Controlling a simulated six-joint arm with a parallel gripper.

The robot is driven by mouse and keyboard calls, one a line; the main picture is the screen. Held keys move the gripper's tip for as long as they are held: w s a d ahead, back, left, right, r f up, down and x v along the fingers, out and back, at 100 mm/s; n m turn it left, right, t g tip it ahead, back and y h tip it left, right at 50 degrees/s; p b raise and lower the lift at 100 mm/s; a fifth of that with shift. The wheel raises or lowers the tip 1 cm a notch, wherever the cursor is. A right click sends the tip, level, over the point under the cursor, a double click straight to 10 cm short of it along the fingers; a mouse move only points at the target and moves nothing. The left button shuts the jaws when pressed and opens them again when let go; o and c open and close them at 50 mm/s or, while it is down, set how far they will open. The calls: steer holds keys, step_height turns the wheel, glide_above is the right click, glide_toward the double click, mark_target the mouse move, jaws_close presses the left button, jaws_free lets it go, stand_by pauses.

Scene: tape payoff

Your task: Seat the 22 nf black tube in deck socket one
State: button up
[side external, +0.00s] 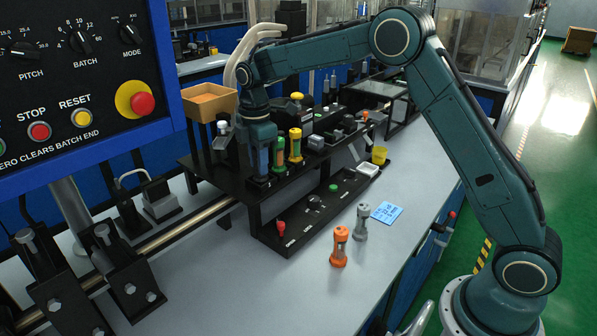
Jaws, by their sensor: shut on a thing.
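My gripper (260,160) points straight down at the left end of the black raised deck (225,178). It is shut on a dark tube (263,162) with a bluish middle, mostly hidden by the fingers. The tube looks upright, with its lower end at or just above the deck; I cannot tell whether it is fully in a socket. Its label is not readable.
An orange tube (338,247) and a grey tube (361,223) stand on the table near a blue note (387,212). A lower black tray (287,243) holds a red knob and a green knob. An orange bin (207,102) stands behind left.

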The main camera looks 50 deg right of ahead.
steer(key=shift+f, duration=0.15)
steer(key=o, duration=0.8)
steer(key=shift+c, duration=0.2)
steer(key=shift+r, duration=5.5)
